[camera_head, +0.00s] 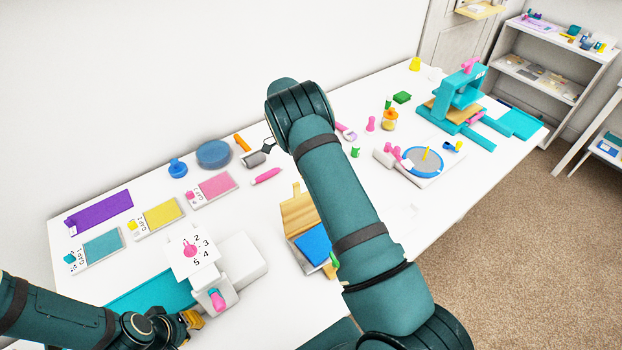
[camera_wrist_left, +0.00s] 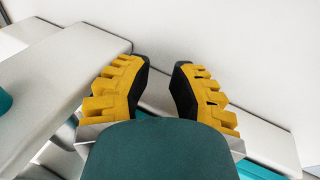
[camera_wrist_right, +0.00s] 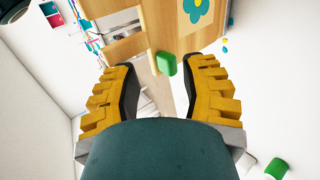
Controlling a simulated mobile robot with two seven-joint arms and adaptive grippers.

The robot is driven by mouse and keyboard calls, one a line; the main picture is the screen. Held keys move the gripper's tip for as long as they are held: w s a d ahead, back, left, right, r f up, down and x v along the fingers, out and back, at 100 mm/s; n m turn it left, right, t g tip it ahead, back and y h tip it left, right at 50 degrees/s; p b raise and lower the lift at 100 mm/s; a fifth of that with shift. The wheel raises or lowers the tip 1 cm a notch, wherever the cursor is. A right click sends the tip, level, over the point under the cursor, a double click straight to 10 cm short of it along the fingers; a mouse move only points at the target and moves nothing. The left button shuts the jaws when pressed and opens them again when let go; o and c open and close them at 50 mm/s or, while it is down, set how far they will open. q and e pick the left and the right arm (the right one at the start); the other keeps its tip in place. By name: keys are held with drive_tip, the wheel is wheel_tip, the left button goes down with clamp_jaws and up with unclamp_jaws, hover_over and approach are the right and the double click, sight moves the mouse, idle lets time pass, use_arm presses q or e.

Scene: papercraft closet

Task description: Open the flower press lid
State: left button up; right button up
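The flower press shows in the head view as a light wooden panel (camera_head: 298,212) beside a blue pad (camera_head: 313,244), partly hidden by my right arm. How far the panel is tilted is hard to tell. In the right wrist view, a wooden panel (camera_wrist_right: 165,22) bears a flower picture (camera_wrist_right: 197,8), with a green knob (camera_wrist_right: 166,63) at its edge. My right gripper (camera_wrist_right: 157,80) is open, with the knob seen beyond its fingertips and nothing held; it is hidden in the head view. My left gripper (camera_head: 191,319) is open and empty; its fingers also show in the left wrist view (camera_wrist_left: 160,75).
A white numbered device (camera_head: 192,251) stands close to my left gripper. Colour cards such as the yellow one (camera_head: 163,214) lie at the left. A round blue-rimmed turntable (camera_head: 422,160) and a teal press (camera_head: 462,92) stand at the right. The table's front right is clear.

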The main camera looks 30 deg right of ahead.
wheel_tip(320, 180, up, 6)
drive_tip(key=shift+r, duration=0.2)
idle(0.5)
